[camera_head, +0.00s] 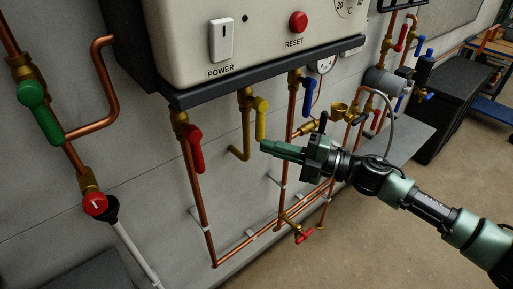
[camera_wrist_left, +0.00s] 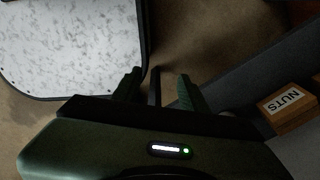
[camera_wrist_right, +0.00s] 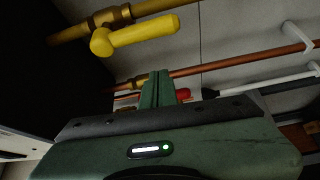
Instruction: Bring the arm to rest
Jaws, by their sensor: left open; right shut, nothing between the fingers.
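My right arm comes in from the right in the head view. Its green gripper (camera_head: 268,147) is shut and empty, with the tips just below and beside the yellow valve handle (camera_head: 261,118). A small gap shows between them in the picture; whether they touch I cannot tell. In the right wrist view the shut fingers (camera_wrist_right: 158,88) point up and the yellow handle (camera_wrist_right: 140,35) lies beyond them, to the upper left. My left gripper (camera_wrist_left: 160,88) shows only in the left wrist view, open, with nothing held between its fingers.
The boiler casing (camera_head: 240,50) with a red reset button (camera_head: 298,22) hangs above. A red-handled valve (camera_head: 195,148), a blue handle (camera_head: 309,95) and copper pipes surround the gripper. A box marked NUTS (camera_wrist_left: 287,105) and a speckled white panel (camera_wrist_left: 70,45) are near my left gripper.

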